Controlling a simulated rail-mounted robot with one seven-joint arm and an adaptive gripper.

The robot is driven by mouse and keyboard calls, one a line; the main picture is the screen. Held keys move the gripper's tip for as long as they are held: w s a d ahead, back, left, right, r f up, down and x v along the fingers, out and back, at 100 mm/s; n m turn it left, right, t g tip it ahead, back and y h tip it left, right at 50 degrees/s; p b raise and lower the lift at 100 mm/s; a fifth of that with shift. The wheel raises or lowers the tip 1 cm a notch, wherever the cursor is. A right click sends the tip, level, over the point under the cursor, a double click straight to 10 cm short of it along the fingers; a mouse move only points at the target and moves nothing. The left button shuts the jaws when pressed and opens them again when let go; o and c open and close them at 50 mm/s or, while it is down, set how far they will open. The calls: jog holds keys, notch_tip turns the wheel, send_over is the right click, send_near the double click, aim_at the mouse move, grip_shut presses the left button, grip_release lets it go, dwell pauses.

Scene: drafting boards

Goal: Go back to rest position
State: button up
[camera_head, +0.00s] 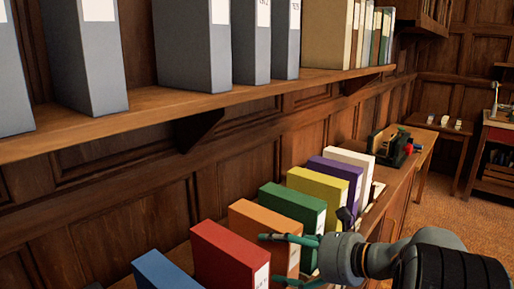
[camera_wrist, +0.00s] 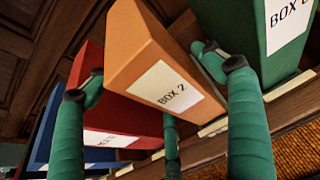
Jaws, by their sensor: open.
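My gripper (camera_head: 268,259) has green fingers and is open. It is at the front of the row of boxes, near the label side of the orange box (camera_head: 263,228). In the wrist view the orange box, labelled BOX 2 (camera_wrist: 165,85), shows between the spread fingers of my gripper (camera_wrist: 148,72). One finger overlaps the red box (camera_wrist: 115,113) on the left, and another is by the orange box's right edge, in front of the green box (camera_wrist: 255,30). I cannot tell whether any finger touches a box. The orange box stands upright in the row.
Blue (camera_head: 160,272), red (camera_head: 222,254), green (camera_head: 290,208), yellow (camera_head: 318,190), purple (camera_head: 338,174) and white (camera_head: 350,160) boxes stand in a row along the wall. A wooden shelf (camera_head: 150,112) with grey binders (camera_head: 190,45) overhangs them. Floor (camera_head: 440,190) shows at right.

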aim_at(280, 227)
notch_tip(280, 227, up, 7)
jog(key=p, duration=0.5)
